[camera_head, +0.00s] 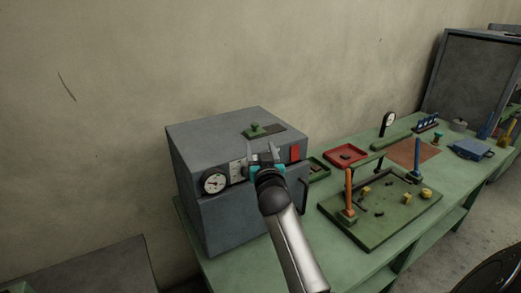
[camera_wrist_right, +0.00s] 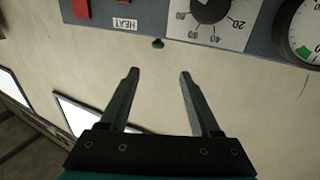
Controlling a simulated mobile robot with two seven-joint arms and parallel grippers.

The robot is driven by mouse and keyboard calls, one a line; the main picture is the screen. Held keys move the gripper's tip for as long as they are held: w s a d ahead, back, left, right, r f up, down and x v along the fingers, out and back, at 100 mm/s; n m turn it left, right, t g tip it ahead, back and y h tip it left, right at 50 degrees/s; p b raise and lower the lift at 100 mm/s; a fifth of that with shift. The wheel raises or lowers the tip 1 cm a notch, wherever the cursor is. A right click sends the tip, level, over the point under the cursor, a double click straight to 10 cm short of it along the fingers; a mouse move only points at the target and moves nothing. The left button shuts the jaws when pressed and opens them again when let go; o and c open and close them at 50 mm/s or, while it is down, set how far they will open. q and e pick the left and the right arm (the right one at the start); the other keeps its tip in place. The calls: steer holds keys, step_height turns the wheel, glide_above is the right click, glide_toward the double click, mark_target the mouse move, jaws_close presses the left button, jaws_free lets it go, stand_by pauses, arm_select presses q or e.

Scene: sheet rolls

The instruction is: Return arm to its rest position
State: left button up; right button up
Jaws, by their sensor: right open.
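My right gripper (camera_head: 262,157) is in front of the upper face of a grey box-shaped machine (camera_head: 225,215) on the green bench. In the right wrist view its two fingers (camera_wrist_right: 158,72) are apart with nothing between them. The machine's panel shows at the top of that view, with a HEAT label (camera_wrist_right: 124,24), a numbered dial knob (camera_wrist_right: 210,8) and part of a round gauge (camera_wrist_right: 308,30). A small green knob (camera_wrist_right: 158,43) lies just beyond the fingertips and looks apart from them. My right arm hides part of the machine's front. My left gripper is not in view.
A green board (camera_head: 375,232) with orange and blue posts and yellow pieces lies right of the machine. A red tray (camera_head: 345,157), a small dial gauge (camera_head: 389,121) and a blue item (camera_head: 470,150) stand farther along. A dark panel (camera_head: 475,75) stands at far right.

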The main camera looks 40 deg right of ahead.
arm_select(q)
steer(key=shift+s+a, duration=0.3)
arm_select(e)
steer(key=shift+s+a, duration=0.15)
steer(key=shift+s, duration=0.2)
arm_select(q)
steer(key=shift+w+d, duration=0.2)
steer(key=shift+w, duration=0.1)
arm_select(e)
steer(key=shift+w, duration=0.1)
